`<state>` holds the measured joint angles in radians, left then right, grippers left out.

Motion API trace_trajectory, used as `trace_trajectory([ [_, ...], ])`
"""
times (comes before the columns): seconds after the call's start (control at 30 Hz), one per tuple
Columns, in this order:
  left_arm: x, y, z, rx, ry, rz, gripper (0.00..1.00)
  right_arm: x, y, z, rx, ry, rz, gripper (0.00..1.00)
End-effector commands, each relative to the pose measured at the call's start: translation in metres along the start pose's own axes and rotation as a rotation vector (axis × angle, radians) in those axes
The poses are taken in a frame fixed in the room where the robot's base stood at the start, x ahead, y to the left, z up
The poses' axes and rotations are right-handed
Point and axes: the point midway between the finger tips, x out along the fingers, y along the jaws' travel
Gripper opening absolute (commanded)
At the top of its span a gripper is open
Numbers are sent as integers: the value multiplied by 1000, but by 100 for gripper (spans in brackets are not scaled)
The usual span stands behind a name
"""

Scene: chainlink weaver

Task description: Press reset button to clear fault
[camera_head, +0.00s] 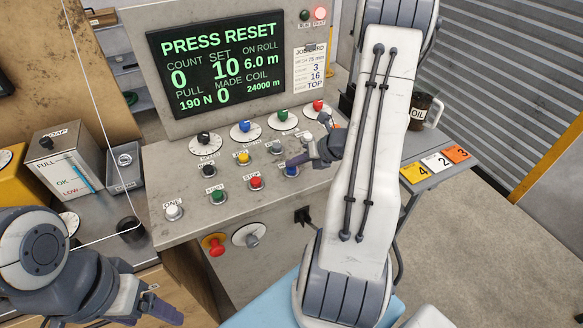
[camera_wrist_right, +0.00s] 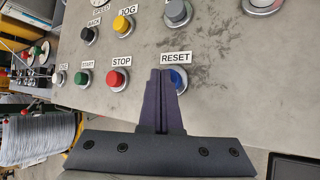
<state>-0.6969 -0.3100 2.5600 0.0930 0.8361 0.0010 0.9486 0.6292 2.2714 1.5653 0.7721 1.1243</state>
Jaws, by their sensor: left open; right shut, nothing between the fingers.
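The blue reset button (camera_head: 291,171) is at the right end of the lower button row on the grey control panel. In the right wrist view the blue button (camera_wrist_right: 179,80) sits below its RESET label (camera_wrist_right: 176,58), partly hidden by my fingers. My right gripper (camera_head: 291,161) is shut and empty, its tips over or beside the button. In the wrist view the right fingertips (camera_wrist_right: 160,73) overlap the button's left side; contact cannot be told. My left gripper (camera_head: 160,312) is open and empty at the lower left, away from the panel. The screen (camera_head: 217,63) reads PRESS RESET.
The red stop button (camera_head: 255,182) and green start button (camera_head: 218,195) are left of the blue one. Knobs stand above, including a yellow jog button (camera_head: 242,158). A red emergency knob (camera_head: 215,247) is on the front face. A red lamp (camera_head: 320,13) glows at the top.

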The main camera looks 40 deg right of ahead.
Motion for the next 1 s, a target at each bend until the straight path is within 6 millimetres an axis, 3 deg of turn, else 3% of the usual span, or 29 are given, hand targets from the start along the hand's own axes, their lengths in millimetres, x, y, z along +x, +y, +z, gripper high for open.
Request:
trace_trajectory([
  [0.7, 4, 0, 0, 0, 0, 0, 77, 4, -3, -3, 1, 2, 0, 0],
  [1.0, -8, 1, 0, 0, 0, 0, 77, -6, 5, 4, 1, 2, 0, 0],
])
